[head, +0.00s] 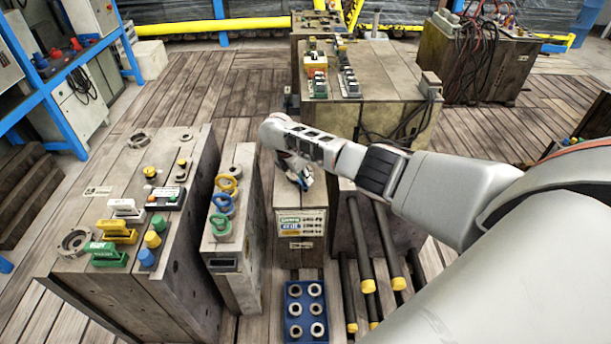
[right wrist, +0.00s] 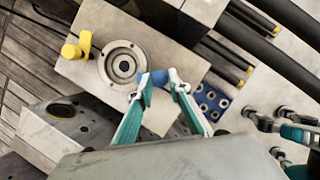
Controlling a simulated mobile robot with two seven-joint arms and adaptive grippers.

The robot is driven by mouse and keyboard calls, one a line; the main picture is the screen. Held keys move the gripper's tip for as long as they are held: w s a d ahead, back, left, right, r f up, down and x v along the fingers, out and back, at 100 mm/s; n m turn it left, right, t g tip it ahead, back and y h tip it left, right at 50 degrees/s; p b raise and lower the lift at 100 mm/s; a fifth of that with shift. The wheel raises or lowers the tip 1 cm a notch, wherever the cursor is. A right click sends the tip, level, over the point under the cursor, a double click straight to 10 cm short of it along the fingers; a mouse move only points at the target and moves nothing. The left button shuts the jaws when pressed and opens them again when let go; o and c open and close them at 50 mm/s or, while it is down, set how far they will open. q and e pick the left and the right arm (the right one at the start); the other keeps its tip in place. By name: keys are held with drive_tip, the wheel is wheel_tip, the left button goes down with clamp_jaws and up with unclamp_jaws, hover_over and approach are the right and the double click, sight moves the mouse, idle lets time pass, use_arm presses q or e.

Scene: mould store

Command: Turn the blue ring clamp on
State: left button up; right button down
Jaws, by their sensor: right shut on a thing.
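In the right wrist view, the blue ring clamp (right wrist: 158,77) is a small blue grip at the lower right edge of a round metal flange (right wrist: 122,65) on top of a beige block. My right gripper (right wrist: 161,88) has its teal, white-tipped fingers on either side of the blue grip and is shut on it. A yellow clamp (right wrist: 76,48) sits on the flange's other side. In the head view, my right gripper (head: 300,178) is over the labelled block (head: 290,250), and it hides the flange and clamps there. My left gripper is not in view.
A blue tray of metal rings (head: 306,312) lies in front of the block. Yellow-capped dark bars (head: 367,260) stand to the right. A narrow block (head: 240,255) with yellow, blue and green ring handles is close on the left. A wide block (head: 180,260) with fittings stands further left.

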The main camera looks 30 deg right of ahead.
drive_tip(key=shift+a+f+m+g+b, duration=0.15)
drive_tip(key=shift+m+g+b, duration=0.1)
drive_tip(key=shift+m, duration=0.4)
drive_tip(key=shift+d+f+m+g+b, duration=0.15)
drive_tip(key=shift+m+g, duration=0.1)
drive_tip(key=shift+m, duration=0.4)
drive_tip(key=shift+a, duration=0.1)
drive_tip(key=c, duration=1.9)
unclamp_jaws()
drive_tip(key=shift+w+a+r, duration=0.15)
drive_tip(key=shift+a+r, duration=0.05)
drive_tip(key=shift+r, duration=0.5)
drive_tip(key=v, duration=1.1)
drive_tip(key=shift+d, duration=0.15)
